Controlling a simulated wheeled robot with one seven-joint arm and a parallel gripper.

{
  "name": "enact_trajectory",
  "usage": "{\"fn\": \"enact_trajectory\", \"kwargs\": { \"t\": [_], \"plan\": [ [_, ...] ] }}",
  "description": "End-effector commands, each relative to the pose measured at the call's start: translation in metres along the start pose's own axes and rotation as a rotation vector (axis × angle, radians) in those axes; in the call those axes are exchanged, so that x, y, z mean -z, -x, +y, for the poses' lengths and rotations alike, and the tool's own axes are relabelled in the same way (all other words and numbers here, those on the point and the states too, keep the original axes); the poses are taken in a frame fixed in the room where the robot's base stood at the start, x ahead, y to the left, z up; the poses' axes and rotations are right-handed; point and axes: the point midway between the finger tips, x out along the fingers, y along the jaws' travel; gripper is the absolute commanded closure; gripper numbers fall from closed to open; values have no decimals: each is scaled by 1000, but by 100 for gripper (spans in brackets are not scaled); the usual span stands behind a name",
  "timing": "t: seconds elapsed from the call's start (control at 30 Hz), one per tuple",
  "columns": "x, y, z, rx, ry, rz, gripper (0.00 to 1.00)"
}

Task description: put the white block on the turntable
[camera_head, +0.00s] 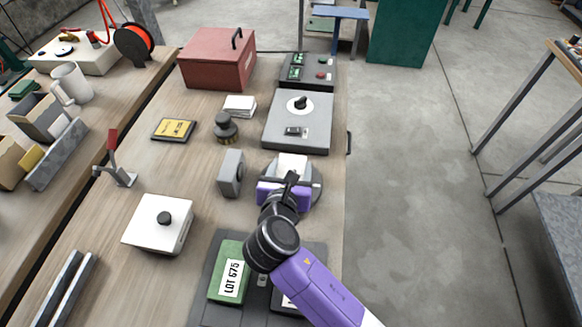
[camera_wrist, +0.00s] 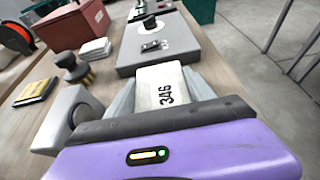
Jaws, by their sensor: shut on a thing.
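The white block (camera_wrist: 163,88), marked 346, shows in the wrist view between the grey fingers of my gripper (camera_wrist: 158,95). In the head view the white block (camera_head: 293,163) is just beyond my purple gripper (camera_head: 291,174), which is shut on it. A round grey disc, which looks like the turntable (camera_head: 317,187), lies under my gripper and is mostly hidden by it. The block is over the disc; I cannot tell whether it touches.
A grey box with a round face (camera_head: 231,173) stands close on the left. A grey control box with a knob (camera_head: 298,122) is just behind. A green LOT 675 block (camera_head: 229,270) lies in a dark tray (camera_head: 208,318) in front. The floor to the right is open.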

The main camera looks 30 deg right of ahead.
Motion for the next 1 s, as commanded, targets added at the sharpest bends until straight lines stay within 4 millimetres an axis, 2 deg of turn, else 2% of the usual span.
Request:
{"fn": "enact_trajectory", "kwargs": {
  "t": [0.2,0.23,0.33,0.73,0.87,1.0],
  "plan": [
    [0,-1,0,0,-1,-2,100],
    [2,-1,0,0,1,0,36],
    [2,-1,0,0,0,0,17],
    [-1,2,0,0,0,0,17],
    [0,18,1,-3,2,1,17],
    [0,46,1,-4,2,0,17]
  ]
}}
